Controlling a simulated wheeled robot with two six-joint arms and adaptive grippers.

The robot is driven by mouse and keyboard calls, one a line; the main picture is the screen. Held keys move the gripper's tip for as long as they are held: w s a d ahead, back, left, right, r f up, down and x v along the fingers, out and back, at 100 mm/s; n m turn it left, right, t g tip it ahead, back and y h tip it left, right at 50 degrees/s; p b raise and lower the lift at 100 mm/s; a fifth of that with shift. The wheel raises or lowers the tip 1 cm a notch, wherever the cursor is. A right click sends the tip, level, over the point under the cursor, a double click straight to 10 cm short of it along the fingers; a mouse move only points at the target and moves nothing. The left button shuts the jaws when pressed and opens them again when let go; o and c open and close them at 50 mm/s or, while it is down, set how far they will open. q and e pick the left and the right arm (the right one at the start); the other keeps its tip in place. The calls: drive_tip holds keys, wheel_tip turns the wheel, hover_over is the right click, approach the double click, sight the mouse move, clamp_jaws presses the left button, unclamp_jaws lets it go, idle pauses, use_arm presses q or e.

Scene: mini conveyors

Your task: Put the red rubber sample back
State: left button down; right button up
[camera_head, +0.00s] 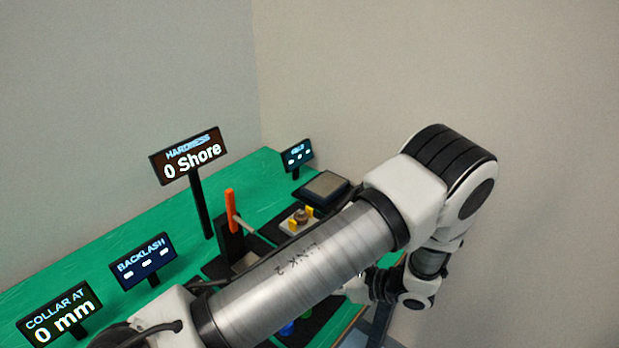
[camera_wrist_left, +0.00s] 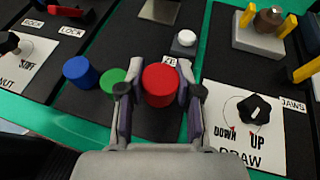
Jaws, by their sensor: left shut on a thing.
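The red rubber sample (camera_wrist_left: 160,85) is a short red cylinder between the two fingers of my left gripper (camera_wrist_left: 160,92) in the left wrist view. The gripper is shut on its sides. The sample stands upright over the black panel, to the right of a green sample (camera_wrist_left: 112,80) and a blue sample (camera_wrist_left: 78,71). I cannot tell whether its base touches the panel. In the head view my left arm covers much of the bench, and the red sample is hidden. My right gripper is not in view.
A dial (camera_wrist_left: 254,108) marked DOWN and UP lies right of the gripper. A white round button (camera_wrist_left: 185,40) is beyond the red sample. The hardness display (camera_head: 190,156) reads 0 Shore. A fixture with yellow jaws (camera_head: 300,220) stands farther along the green bench (camera_head: 110,255).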

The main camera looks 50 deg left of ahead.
use_arm(q)
drive_tip(key=shift+w+a+f+b, duration=0.5)
drive_tip(key=shift+w+a+f, duration=0.05)
drive_tip(key=shift+w+f, duration=0.15)
drive_tip(key=shift+s+d+f+b, duration=0.1)
drive_tip(key=shift+d+f+b, duration=0.05)
drive_tip(key=shift+f+b, duration=0.5)
drive_tip(key=shift+s+d+f+b, duration=0.1)
drive_tip(key=shift+f+b, duration=0.4)
drive_tip(key=shift+f, duration=0.1)
drive_tip(key=shift+s+d+r, duration=0.1)
drive_tip(key=shift+d+r, duration=0.05)
drive_tip(key=shift+r, duration=0.1)
drive_tip(key=shift+f, duration=0.1)
drive_tip(key=c, duration=0.8)
unclamp_jaws()
drive_tip(key=shift+a+f, duration=0.1)
drive_tip(key=shift+a, duration=0.2)
drive_tip(key=shift+d, duration=0.15)
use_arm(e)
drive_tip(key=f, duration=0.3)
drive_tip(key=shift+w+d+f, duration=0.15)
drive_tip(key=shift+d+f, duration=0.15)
use_arm(q)
drive_tip(key=shift+r, duration=0.2)
